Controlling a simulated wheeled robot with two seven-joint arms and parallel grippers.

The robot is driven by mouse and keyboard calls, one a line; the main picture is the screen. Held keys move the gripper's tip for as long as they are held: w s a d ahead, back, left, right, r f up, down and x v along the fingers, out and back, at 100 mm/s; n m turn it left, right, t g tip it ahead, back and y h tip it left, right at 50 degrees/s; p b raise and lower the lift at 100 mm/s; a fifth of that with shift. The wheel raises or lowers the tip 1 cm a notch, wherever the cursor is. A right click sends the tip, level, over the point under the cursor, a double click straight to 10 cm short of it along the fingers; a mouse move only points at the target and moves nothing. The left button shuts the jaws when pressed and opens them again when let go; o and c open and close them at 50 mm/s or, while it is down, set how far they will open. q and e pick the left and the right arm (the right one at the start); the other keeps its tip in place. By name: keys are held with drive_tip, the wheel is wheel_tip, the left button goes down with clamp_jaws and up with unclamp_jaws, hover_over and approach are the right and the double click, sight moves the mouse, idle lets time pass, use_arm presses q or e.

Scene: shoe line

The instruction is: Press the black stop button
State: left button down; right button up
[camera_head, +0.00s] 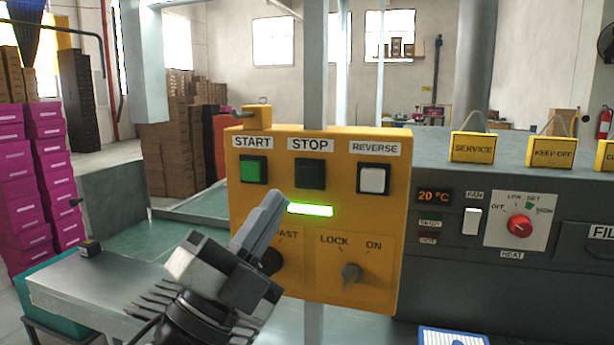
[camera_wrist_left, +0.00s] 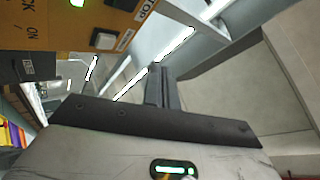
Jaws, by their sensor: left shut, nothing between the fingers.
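The black stop button (camera_head: 310,175) is on the yellow control box (camera_head: 335,225), under the STOP label and between the green start button (camera_head: 253,169) and the white reverse button (camera_head: 374,180). My left gripper (camera_head: 276,203) is in front of the box, its shut, empty fingers pointing up and right, below and left of the stop button in the picture. A gap to the panel cannot be judged. In the left wrist view the shut fingers (camera_wrist_left: 160,86) show, with part of the box (camera_wrist_left: 60,38) at upper left; the black button is not clearly visible there. My right gripper is not in view.
A lit green bar (camera_head: 310,210) sits below the buttons. A dark knob (camera_head: 271,262) and a LOCK/ON switch (camera_head: 352,273) are lower on the box. A grey machine with a heat panel (camera_head: 520,225) stands at right. Pink boxes (camera_head: 40,180) are stacked at left.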

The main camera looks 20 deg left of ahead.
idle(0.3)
use_arm(q)
drive_tip(key=b, duration=0.1)
approach(310, 168)
drive_tip(key=shift+s+r+x, duration=0.15)
drive_tip(key=shift+x, duration=0.7)
drive_tip(key=shift+s+r+x, duration=0.1)
drive_tip(key=shift+s+x, duration=0.05)
drive_tip(key=shift+x, duration=0.7)
drive_tip(key=shift+s+r+x, duration=0.15)
drive_tip(key=shift+x, duration=0.75)
drive_tip(key=shift+w+d, duration=0.1)
drive_tip(key=shift+d, duration=0.05)
drive_tip(key=shift+w, duration=0.3)
drive_tip(key=shift+w, duration=0.6)
idle(0.5)
drive_tip(key=shift+s, duration=1)
